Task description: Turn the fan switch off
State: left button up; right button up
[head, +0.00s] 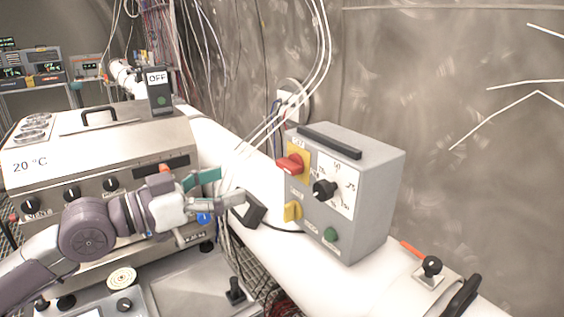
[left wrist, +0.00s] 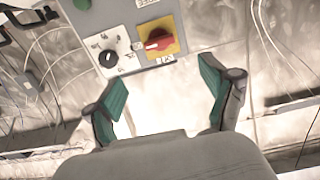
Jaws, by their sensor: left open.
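A grey control box (head: 376,205) stands on the white pipe right of centre in the head view. Its front has a red rotary switch (head: 291,164) on a yellow plate, a black dial (head: 324,188) and a green button (head: 331,234). Which one is the fan switch is not readable. My left gripper (head: 234,195) is open and empty, left of the box and apart from it. In the left wrist view, the red switch (left wrist: 158,43) lies ahead between the spread fingers (left wrist: 163,85), with the dial (left wrist: 108,60) beside it. My right gripper is not in view.
A steel appliance (head: 95,150) with knobs stands left, behind my left arm. A black device marked OFF (head: 159,98) is on top of it. Cables (head: 318,70) run down the wall behind the box. A black lever (head: 235,290) stands on the lower panel.

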aim_at(283, 166)
pick_arm(q)
jog(key=p+x, duration=0.4)
jog(key=x, duration=0.7)
jog(key=shift+d+r+p, duration=0.1)
jog(key=shift+r+p, duration=0.05)
jog(key=shift+p, duration=0.2)
jog(key=shift+w+d, duration=0.35)
jog(key=shift+d, duration=0.1)
jog(key=shift+f, duration=0.2)
jog(key=c, duration=1.2)
jog(key=shift+o, duration=0.2)
